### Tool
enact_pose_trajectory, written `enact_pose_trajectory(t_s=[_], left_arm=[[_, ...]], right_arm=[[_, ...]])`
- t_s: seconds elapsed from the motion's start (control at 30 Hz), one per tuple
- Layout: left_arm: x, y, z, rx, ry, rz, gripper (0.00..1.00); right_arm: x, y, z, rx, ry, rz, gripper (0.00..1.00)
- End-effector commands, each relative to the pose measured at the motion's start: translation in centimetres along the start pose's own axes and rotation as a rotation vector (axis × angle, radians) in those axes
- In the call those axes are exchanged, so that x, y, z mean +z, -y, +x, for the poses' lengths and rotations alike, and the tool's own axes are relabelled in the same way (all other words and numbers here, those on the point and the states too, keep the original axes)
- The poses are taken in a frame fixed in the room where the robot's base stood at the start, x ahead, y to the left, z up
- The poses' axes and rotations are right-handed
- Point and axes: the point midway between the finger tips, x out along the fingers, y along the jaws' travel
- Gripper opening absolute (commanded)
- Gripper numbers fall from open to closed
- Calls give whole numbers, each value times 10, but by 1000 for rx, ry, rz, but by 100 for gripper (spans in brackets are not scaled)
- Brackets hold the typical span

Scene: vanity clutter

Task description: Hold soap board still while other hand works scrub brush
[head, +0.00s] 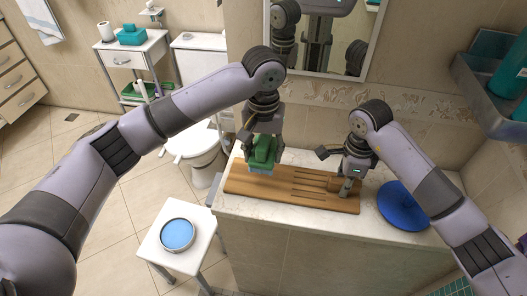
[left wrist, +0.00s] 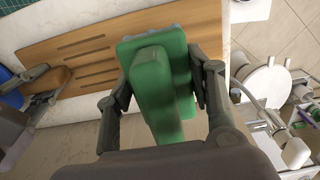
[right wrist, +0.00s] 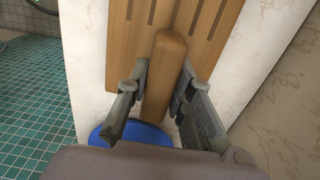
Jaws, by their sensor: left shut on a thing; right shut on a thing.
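The wooden soap board (head: 279,190) with long slots lies on the white counter. Its raised wooden handle (right wrist: 165,75) is between the fingers of my right gripper (right wrist: 157,98), which is shut on it at the board's right end in the head view. My left gripper (head: 262,152) is shut on the green scrub brush (left wrist: 160,90), gripping its sides. The brush (head: 262,150) is upright with pale bristles down, over the left part of the board. I cannot tell whether the bristles touch the wood. The slotted board also shows in the left wrist view (left wrist: 70,48).
A blue round dish (head: 403,205) lies right of the board. A white stool (head: 158,247) with a round tin (head: 177,234) stands at lower left. A toilet (head: 196,146) is behind it. A mirror and a wall shelf (head: 480,85) border the counter.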

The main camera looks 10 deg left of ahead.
Motion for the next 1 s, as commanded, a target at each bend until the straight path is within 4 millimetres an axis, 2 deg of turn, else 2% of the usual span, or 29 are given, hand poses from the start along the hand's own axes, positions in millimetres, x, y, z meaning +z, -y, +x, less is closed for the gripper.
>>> enact_pose_trajectory(t_s=[0.2,0.23,0.57,0.77,0.93,1.0], left_arm=[[0,0,0,0,-1,0,23],[0,0,0,0,-1,0,23],[0,0,0,0,-1,0,23],[0,0,0,0,-1,0,23],[0,0,0,0,-1,0,23],[0,0,0,0,-1,0,23]], right_arm=[[0,0,0,0,0,0,0],[0,0,0,0,0,0,23],[0,0,0,0,0,0,45],[0,0,0,0,0,0,45],[0,0,0,0,0,0,55],[0,0,0,0,0,0,55]])
